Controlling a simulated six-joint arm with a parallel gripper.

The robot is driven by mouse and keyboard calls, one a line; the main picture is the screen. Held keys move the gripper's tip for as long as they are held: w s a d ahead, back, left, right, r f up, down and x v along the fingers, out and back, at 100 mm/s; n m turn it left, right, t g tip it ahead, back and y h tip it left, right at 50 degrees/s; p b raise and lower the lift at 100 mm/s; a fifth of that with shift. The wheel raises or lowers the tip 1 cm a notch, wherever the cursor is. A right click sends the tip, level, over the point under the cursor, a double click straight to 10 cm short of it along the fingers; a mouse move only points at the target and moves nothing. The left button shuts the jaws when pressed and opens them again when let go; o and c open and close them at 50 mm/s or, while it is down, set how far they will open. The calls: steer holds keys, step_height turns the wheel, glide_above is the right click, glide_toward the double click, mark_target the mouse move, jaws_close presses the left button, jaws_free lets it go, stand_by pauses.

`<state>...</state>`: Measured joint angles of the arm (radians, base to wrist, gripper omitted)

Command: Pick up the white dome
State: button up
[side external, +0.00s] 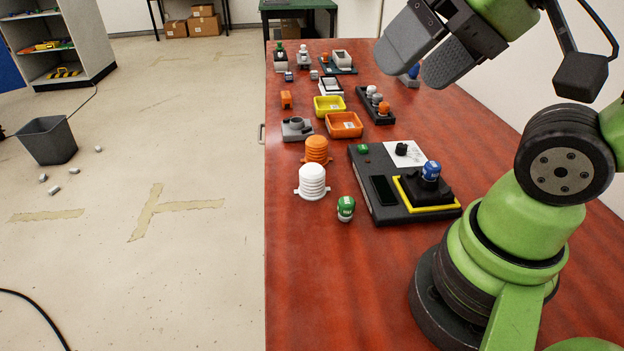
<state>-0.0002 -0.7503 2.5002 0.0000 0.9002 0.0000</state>
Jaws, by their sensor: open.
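The white dome (312,181) is a ribbed, rounded piece with small side tabs. It stands upright on the red-brown table (320,290) near its left edge. A similar orange dome (317,150) stands just behind it. My gripper (412,67) is at the top right, raised above the table. Its two dark grey fingers are apart, with nothing visible between them. It is well apart from the white dome, up and to the right of it in the picture.
A green-topped piece (345,207) stands right of the white dome. A dark console (372,208) with a blue-topped knob (431,170) lies further right. Yellow (328,107) and orange (344,126) trays and several small parts stand behind. The table's front left is clear.

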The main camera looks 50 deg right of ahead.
steer(key=shift+o, duration=0.2)
steer(key=g+h, duration=0.2)
steer(key=g, duration=0.4)
glide_above(311, 168)
step_height(311, 168, down, 15)
steer(key=shift+n+g, duration=0.5)
steer(key=shift+g, duration=0.1)
steer(key=f, duration=0.9)
steer(key=shift+w+d+f, duration=0.1)
steer(key=shift+d+f, duration=0.15)
steer(key=shift+d, duration=0.05)
steer(key=f, duration=0.5)
steer(key=shift+a+f, duration=0.25)
steer(key=shift+f, duration=0.1)
steer(key=shift+c, duration=0.2)
steer(key=c, duration=0.9)
